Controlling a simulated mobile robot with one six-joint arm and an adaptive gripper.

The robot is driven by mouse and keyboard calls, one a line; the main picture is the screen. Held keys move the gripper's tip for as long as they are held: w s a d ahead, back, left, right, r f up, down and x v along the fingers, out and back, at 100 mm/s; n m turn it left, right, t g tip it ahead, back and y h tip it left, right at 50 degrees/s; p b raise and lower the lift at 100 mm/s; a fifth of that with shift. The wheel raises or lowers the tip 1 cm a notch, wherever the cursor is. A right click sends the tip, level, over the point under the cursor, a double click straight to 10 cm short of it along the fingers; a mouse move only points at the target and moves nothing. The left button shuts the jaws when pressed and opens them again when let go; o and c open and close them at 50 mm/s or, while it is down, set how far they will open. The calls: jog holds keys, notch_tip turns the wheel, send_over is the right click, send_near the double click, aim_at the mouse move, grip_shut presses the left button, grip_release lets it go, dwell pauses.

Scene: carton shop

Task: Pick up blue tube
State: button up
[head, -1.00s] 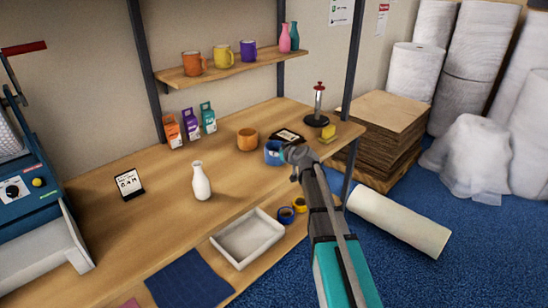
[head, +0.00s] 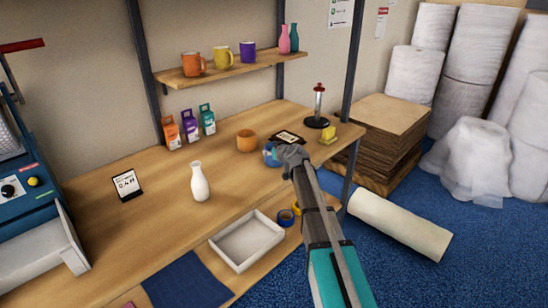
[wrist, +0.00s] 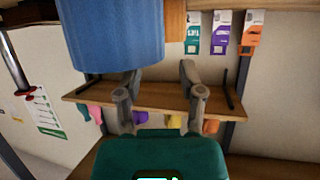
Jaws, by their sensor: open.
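The blue tube (head: 269,155) is a short, wide cylinder standing on the wooden workbench, partly hidden behind my gripper in the head view. My gripper (head: 284,156) is at its right side there. In the wrist view the tube (wrist: 115,35) looms large at the top left, its picture inverted. My gripper (wrist: 158,73) shows two spread fingers with nothing between them. The left fingertip is close to the tube's edge; I cannot tell if they touch.
A white vase (head: 200,183) stands on the bench (head: 150,220).

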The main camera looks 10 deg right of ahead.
jog(key=b+x, duration=0.1)
jog(key=x, duration=0.2)
jog(key=shift+w+f, duration=0.1)
jog(key=shift+f, duration=0.05)
dwell(0.4)
grip_shut()
